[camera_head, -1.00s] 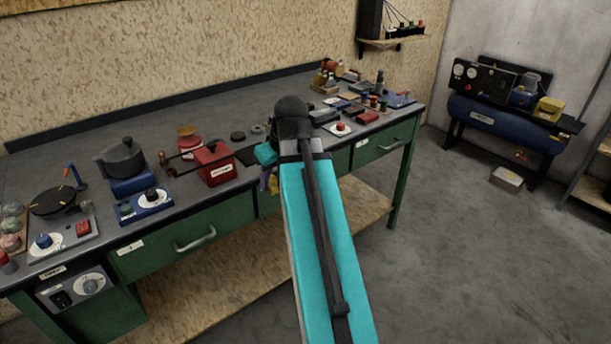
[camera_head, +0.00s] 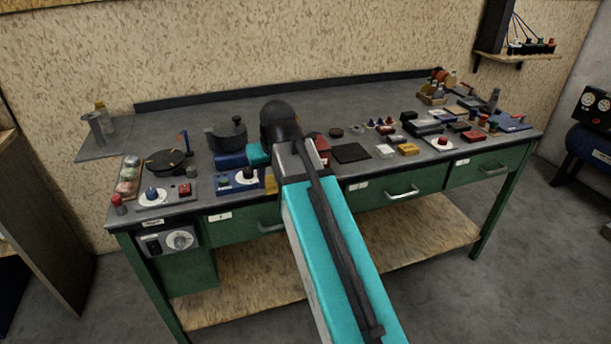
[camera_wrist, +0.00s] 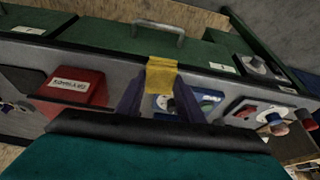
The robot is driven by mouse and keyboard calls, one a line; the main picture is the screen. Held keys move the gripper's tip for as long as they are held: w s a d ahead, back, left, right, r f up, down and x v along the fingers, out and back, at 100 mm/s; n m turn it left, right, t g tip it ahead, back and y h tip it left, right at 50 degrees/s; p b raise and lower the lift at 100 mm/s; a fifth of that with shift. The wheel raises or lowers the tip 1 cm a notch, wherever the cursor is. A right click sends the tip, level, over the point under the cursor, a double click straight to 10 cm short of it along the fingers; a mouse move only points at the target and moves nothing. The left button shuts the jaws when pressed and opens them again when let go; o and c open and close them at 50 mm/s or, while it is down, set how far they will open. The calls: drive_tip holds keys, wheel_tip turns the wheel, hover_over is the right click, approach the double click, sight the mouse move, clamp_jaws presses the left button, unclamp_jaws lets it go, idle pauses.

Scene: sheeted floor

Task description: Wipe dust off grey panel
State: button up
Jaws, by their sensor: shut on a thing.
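My gripper (camera_wrist: 160,95) is shut on a yellow cloth (camera_wrist: 161,75). The cloth also shows beside my arm in the head view (camera_head: 271,185), near the bench's front edge. The grey panel (camera_head: 168,193) lies on the bench's left part, with a blue knob and a red button on it. It appears at the right of the wrist view (camera_wrist: 243,112). My gripper is to the right of the panel and apart from it. Dust on the panel is too small to make out. My arm hides much of the gripper in the head view.
A blue panel with a white dial (camera_head: 237,181) lies between the grey panel and my gripper. A dark pot (camera_head: 229,136) stands behind it. A red box (camera_wrist: 75,88) is at the left of the wrist view. A red-topped post (camera_head: 118,203) stands left of the grey panel.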

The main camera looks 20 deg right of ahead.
drive_tip(key=a, duration=0.2)
drive_tip(key=w+a, duration=0.1)
drive_tip(key=a, duration=0.2)
drive_tip(key=shift+a, duration=0.25)
drive_tip(key=shift+a, duration=0.1)
